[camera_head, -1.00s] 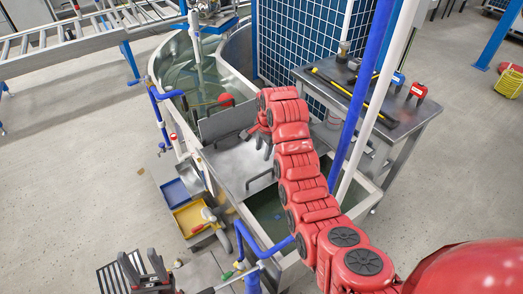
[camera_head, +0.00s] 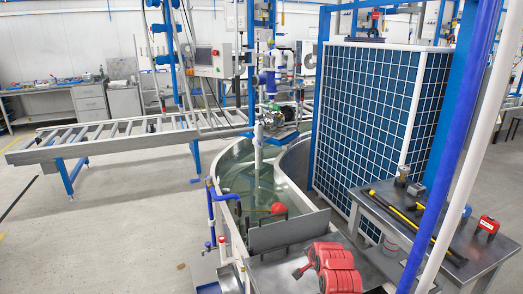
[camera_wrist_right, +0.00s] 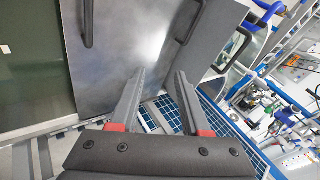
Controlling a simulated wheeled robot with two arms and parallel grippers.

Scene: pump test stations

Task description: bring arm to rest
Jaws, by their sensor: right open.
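My right arm (camera_head: 335,268) shows in the head view as red segments at the bottom edge, over the metal top of the tank. Most of the arm is cut off by the frame. My right gripper is largely hidden there; in the right wrist view its two grey fingers (camera_wrist_right: 157,88) stand apart with nothing between them. Beyond the fingers is a grey metal plate (camera_wrist_right: 125,50) with a dark handle (camera_wrist_right: 87,22). My left gripper is out of view.
The water tank (camera_head: 243,180) has an upright grey plate (camera_head: 290,231) and a red ball (camera_head: 279,208). A blue grid panel (camera_head: 365,120) stands behind. A side table (camera_head: 432,238) with tools, a blue post (camera_head: 450,150) and a white pipe (camera_head: 480,150) are at right. Floor at left is clear.

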